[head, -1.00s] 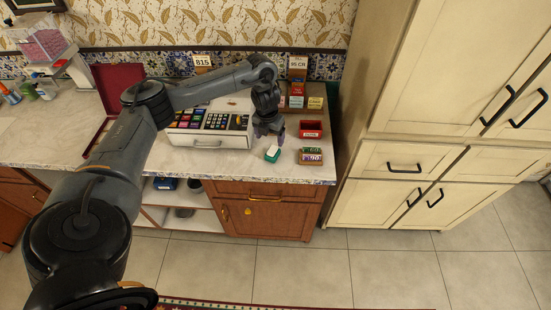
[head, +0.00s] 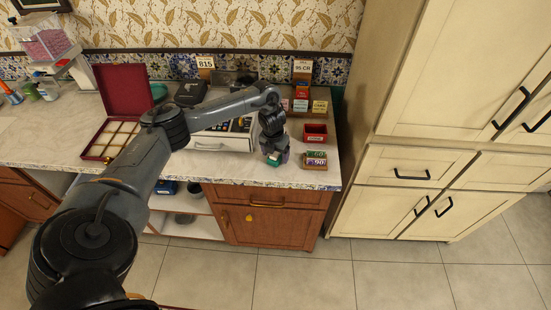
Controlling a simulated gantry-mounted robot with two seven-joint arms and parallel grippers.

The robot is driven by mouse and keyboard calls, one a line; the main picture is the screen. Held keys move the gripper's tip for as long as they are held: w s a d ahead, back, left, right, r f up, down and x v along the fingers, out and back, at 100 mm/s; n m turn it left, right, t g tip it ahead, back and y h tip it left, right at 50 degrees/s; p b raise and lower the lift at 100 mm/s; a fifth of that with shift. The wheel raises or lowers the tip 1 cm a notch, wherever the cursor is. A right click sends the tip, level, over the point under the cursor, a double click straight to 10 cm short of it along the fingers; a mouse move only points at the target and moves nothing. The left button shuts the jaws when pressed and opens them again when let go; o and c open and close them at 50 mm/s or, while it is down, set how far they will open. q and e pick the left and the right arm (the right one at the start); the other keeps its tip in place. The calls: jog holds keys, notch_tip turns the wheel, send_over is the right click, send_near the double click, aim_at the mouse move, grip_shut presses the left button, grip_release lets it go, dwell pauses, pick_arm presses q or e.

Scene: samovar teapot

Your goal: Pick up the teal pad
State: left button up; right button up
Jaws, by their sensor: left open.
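The teal pad (head: 273,162) is a small teal block with a pale part, lying on the counter near its front edge. My left gripper (head: 275,155) points down right over the pad and hides part of it. The gripper is open. At this size I cannot tell whether its fingers touch the pad. My right gripper is not in view.
A wooden block with number tiles (head: 315,161) stands just right of the pad, with a red tray (head: 315,133) behind it. A white cash register (head: 222,140) is close on the left. An open red box (head: 120,110) lies further left.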

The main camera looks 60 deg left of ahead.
pick_arm(q)
jog(key=shift+f, duration=0.25)
jog(key=shift+c, duration=0.3)
jog(key=c, duration=1.2)
jog(key=shift+o, duration=0.2)
jog(key=shift+r, duration=0.1)
